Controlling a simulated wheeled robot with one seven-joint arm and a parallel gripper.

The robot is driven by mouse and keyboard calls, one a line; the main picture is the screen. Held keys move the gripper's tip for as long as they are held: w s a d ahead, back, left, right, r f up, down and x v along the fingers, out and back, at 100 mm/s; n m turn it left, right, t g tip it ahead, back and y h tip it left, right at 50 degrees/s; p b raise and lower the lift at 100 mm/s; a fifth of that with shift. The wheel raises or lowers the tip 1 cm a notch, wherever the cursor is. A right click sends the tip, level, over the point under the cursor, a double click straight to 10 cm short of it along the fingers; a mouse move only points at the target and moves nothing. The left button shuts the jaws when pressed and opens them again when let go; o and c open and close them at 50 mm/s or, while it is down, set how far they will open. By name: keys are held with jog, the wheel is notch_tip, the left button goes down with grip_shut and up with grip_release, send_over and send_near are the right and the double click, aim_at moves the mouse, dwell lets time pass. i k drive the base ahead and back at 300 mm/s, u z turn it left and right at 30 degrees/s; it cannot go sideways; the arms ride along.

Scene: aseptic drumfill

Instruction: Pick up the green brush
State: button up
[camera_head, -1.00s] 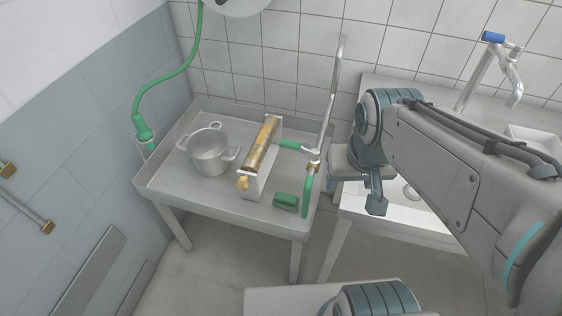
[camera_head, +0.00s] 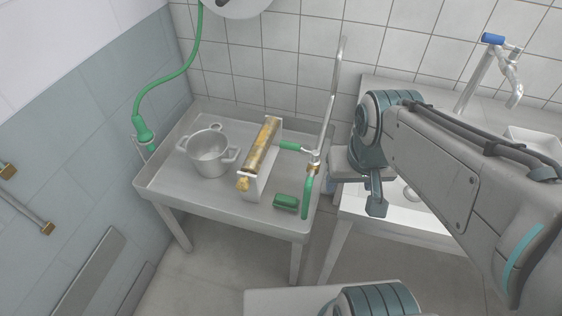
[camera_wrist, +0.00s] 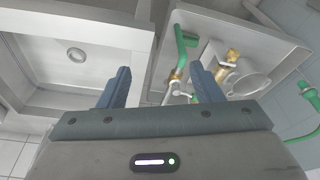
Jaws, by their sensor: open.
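The green brush (camera_head: 286,202) lies on the metal table (camera_head: 222,200) near its front right corner, just left of a hanging green hose end. In the wrist view a green block that looks like the brush (camera_wrist: 191,41) shows beyond the fingers, beside the green hose (camera_wrist: 180,53). My gripper (camera_wrist: 160,71) is open and empty, with its two blue-grey fingers apart. In the head view my gripper is right of the table, apart from the brush and partly hidden by my arm.
A steel pot (camera_head: 208,153) stands at the table's left. A brass cylinder (camera_head: 262,146) on a white holder lies left of the brush. A metal pipe with a brass fitting (camera_head: 313,166) rises at the table's right side. A sink (camera_wrist: 75,75) is beside the table.

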aim_at(286, 203)
jog(key=k, duration=1)
jog(key=z, duration=1.4)
jog(key=i, duration=0.95)
jog(key=u, duration=2.2)
jog(key=i, duration=0.5)
jog(key=u, duration=0.05)
